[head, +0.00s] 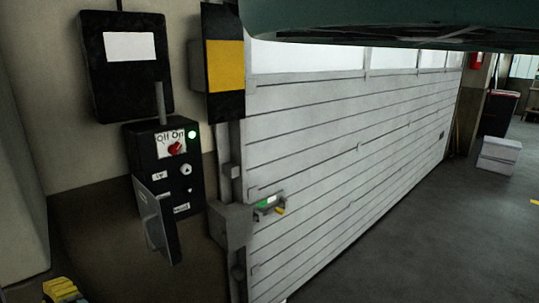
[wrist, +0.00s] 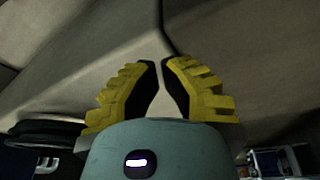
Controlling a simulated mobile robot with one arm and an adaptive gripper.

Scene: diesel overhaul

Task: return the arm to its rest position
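My gripper (wrist: 160,64) points away from the wrist camera, with two yellow ribbed fingers and black inner pads. The fingertips lie almost together, with only a thin gap, and nothing is held between them.
A black control box (head: 165,165) with a lit green lamp and a red switch hangs on the wall. A white slatted door (head: 340,140) with a handle (head: 268,205) stands right of it. White boxes (head: 499,155) stand far right. Grey floor (head: 430,240) at the right is clear.

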